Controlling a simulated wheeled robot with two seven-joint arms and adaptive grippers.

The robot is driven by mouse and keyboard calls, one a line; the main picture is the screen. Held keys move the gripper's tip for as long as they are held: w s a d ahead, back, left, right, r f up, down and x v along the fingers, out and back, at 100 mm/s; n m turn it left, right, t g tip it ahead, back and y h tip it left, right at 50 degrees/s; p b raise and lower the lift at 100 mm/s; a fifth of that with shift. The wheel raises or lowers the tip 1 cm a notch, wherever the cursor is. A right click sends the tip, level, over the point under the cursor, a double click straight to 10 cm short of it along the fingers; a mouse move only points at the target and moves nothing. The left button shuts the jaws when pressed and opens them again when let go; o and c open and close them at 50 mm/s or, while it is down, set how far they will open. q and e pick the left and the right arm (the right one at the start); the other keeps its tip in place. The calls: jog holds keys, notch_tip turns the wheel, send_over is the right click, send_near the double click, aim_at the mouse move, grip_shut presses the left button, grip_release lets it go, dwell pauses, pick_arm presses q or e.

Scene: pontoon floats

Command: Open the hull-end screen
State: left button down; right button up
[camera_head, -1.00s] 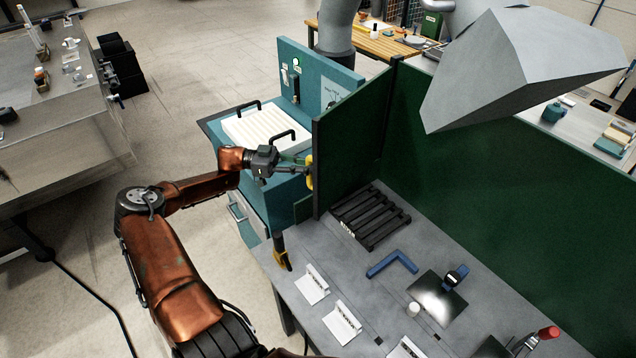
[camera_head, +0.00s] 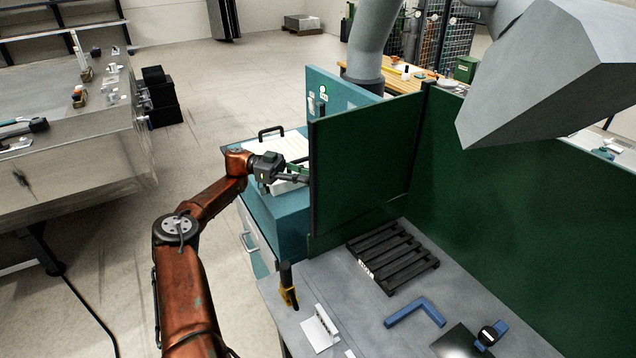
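The hull-end screen is a dark green upright panel (camera_head: 362,160) at the table's left end. It meets the long green wall (camera_head: 500,190) at a corner post. My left gripper (camera_head: 296,176) is at the screen's free left edge, on the side facing the teal cabinet. Its fingertips reach to or behind that edge, so their gap and what they touch are hidden. The screen's yellow handle is not visible now. My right gripper is out of view.
The teal cabinet (camera_head: 283,216) with a white ribbed top stands left of the screen. On the table are a black slatted pallet (camera_head: 393,258), a blue angle piece (camera_head: 414,312), a white bracket (camera_head: 320,328) and a yellow-black tool (camera_head: 288,288). A grey hood (camera_head: 550,75) hangs at upper right.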

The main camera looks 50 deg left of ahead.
pick_arm(q)
jog(key=shift+f, duration=0.2)
jog(key=c, duration=2.3)
grip_release()
jog(key=shift+s+a, duration=0.1)
jog(key=shift+s, duration=0.05)
jog(key=shift+o, duration=0.9)
jog(key=shift+s+a, duration=0.15)
jog(key=shift+s, duration=0.05)
jog(key=shift+o, duration=0.8)
jog(key=shift+r, duration=0.1)
jog(key=shift+w+d, duration=0.2)
jog(key=shift+w, duration=0.05)
jog(key=shift+v, duration=3.7)
